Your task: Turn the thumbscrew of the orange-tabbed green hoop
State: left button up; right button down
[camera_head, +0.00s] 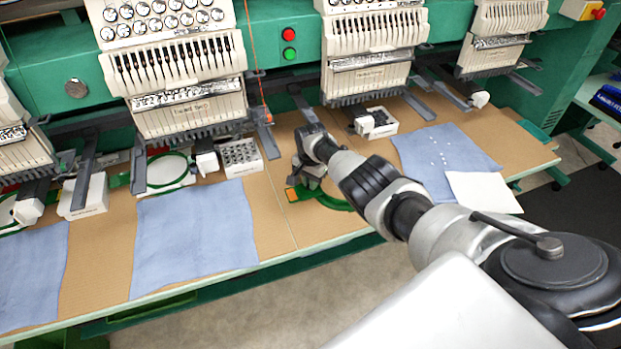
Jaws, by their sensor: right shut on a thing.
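The green hoop (334,203) with an orange tab (293,195) lies on the tan table in the middle of the head view. My right arm reaches over it and hides much of it. My right gripper (308,178) is at the hoop's left part, just above the orange tab. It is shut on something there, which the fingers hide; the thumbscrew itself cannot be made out. My left gripper is not in view.
Embroidery heads (190,85) overhang the back of the table (275,225). Another green hoop (167,172) lies to the left. A compartmented white box (240,157) stands left of the gripper. Blue cloths (195,235) lie left and right, with a white sheet (483,192) at right.

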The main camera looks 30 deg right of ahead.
jog(key=m+p, duration=0.1)
jog(key=m, duration=0.5)
jog(key=shift+s+m, duration=0.15)
jog(key=shift+m, duration=0.15)
dwell(1.2)
jog(key=c, duration=1.2)
grip_release()
jog(key=shift+o, duration=0.2)
jog(key=shift+r, duration=0.1)
jog(key=shift+r+p, duration=0.35)
jog(key=shift+p, duration=0.1)
notch_tip(320, 180, up, 5)
jog(key=p, duration=0.3)
jog(key=shift+f+p, duration=0.15)
jog(key=shift+p, duration=0.2)
notch_tip(320, 180, up, 5)
jog(key=shift+r+p, duration=0.1)
jog(key=shift+p, duration=0.5)
